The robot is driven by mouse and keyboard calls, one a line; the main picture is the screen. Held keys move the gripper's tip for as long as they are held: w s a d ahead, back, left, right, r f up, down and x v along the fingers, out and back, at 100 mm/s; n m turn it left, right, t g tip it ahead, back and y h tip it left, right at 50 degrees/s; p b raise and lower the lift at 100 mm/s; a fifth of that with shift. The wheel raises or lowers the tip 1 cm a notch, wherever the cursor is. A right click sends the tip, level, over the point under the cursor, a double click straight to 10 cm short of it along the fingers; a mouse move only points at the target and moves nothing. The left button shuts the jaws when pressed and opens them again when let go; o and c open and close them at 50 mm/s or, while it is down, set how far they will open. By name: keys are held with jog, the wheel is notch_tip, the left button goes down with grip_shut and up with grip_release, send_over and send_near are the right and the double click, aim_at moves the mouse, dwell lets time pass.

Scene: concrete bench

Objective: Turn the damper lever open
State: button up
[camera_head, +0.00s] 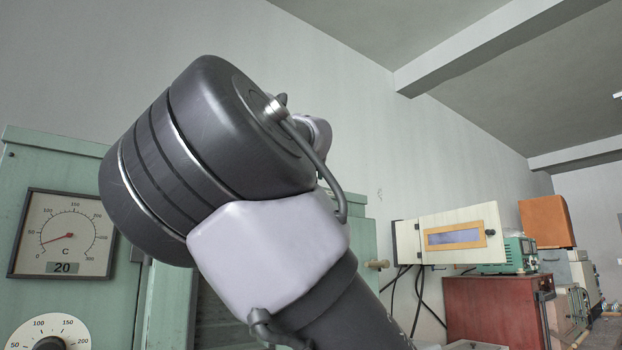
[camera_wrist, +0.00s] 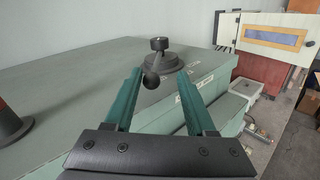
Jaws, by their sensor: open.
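The damper lever (camera_wrist: 151,80) shows in the wrist view as a dark arm with a ball knob, pointing toward my gripper. It is joined to an upright dark hub (camera_wrist: 159,43) on a round dark base (camera_wrist: 170,64) on top of the green cabinet (camera_wrist: 70,75). My gripper (camera_wrist: 159,73) is open and empty, its two teal fingers reaching toward the base. The ball knob appears in the gap between the fingertips, nearer the left one. I cannot tell its exact depth between them. In the head view, my arm hides the lever and gripper.
In the head view, the cabinet front has a temperature gauge (camera_head: 65,236) reading 20 and a white dial (camera_head: 48,335). A cream box (camera_head: 450,234) and red cabinet (camera_head: 492,308) are at right.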

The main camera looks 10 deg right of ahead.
jog(key=v, duration=0.5)
jog(key=shift+s, duration=0.1)
dwell(0.4)
